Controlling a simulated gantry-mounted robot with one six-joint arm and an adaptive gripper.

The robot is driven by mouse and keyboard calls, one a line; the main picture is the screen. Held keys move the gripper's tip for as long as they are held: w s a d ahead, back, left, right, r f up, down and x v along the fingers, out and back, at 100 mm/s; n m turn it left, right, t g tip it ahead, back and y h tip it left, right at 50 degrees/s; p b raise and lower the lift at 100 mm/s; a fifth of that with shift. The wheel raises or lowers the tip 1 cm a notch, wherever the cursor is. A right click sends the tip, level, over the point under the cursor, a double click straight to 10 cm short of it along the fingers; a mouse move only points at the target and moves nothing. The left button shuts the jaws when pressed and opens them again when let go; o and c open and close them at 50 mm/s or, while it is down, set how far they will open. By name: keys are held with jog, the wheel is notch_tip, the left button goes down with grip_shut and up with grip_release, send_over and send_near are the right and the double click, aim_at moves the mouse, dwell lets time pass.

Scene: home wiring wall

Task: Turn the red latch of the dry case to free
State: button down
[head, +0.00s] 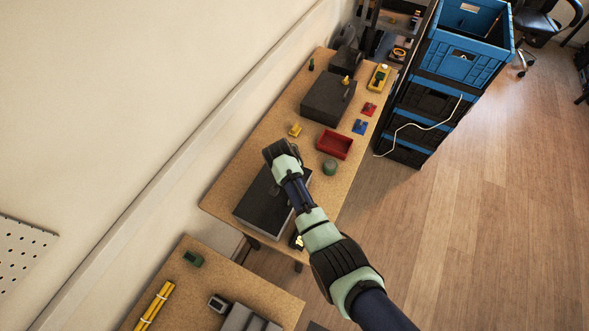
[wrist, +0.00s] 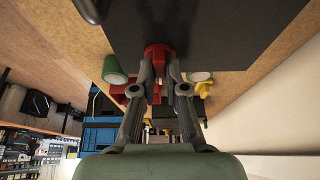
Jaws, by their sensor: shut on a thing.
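The dry case is a dark, flat box (head: 262,212) on the wooden table in the head view. Its dark face (wrist: 215,28) fills the top of the wrist view. The red latch (wrist: 158,53) sits at the edge of that face, in the middle of the wrist view. My gripper (wrist: 160,74) is shut on the red latch, with one fingertip on each side of it. In the head view my arm covers part of the case, and the latch and fingertips are hidden.
A green round piece (head: 330,167) and a red tray (head: 334,145) stand close beyond the case. A yellow piece (head: 295,130), a blue piece (head: 360,127) and a large black case (head: 328,98) are farther back. Stacked crates (head: 432,100) stand right of the table.

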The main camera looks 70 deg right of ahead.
jog(key=c, duration=1.2)
grip_release()
jog(key=shift+r, duration=0.1)
jog(key=v, duration=1.2)
